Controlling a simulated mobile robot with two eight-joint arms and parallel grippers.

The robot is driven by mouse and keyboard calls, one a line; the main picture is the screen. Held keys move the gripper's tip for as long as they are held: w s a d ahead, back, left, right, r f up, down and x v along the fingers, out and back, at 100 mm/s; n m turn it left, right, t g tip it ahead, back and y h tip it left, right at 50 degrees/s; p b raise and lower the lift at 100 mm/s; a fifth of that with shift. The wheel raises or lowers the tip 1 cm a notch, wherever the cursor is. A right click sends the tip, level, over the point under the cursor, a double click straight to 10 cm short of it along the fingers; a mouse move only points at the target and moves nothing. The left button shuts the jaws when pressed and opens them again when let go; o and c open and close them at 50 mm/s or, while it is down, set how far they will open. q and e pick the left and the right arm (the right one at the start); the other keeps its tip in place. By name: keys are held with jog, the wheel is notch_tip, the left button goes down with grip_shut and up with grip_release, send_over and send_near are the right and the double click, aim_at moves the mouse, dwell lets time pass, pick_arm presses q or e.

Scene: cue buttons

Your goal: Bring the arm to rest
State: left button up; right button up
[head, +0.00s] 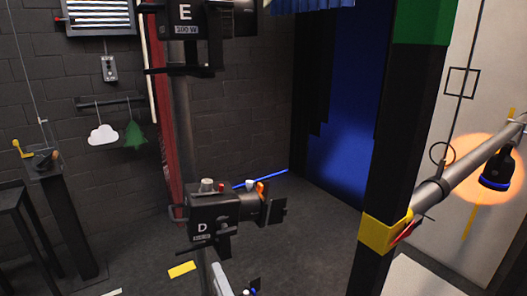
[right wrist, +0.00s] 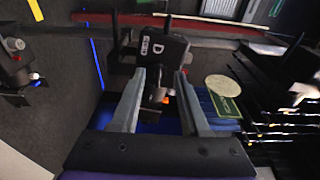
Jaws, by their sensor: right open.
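My right gripper (right wrist: 161,76) shows its two grey fingers spread apart in the right wrist view, with nothing held between them. Beyond the fingertips is the black lamp marked D (right wrist: 163,47); I cannot tell the exact gap. My left gripper is not in view.
The lamps hang on a grey vertical pole (head: 181,130), with a lamp marked E (head: 186,14) above. A black post with a yellow band (head: 385,233) stands at right. A dark stand (head: 65,215) is at left. Grey floor (head: 310,240) lies open between.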

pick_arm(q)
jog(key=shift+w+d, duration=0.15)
pick_arm(e)
jog(key=s+d+f+n+g+h, duration=0.4)
jog(key=d+f, duration=0.6)
jog(key=d, duration=0.3)
jog(key=s+d+f+n+g+h, duration=0.3)
jog(key=s+d+f+n+g, duration=0.3)
jog(key=d, duration=0.8)
jog(key=s+f+n, duration=0.3)
jog(key=s+f, duration=0.2)
jog(key=shift+s+g+h, duration=0.3)
jog(key=shift+g+h, duration=0.1)
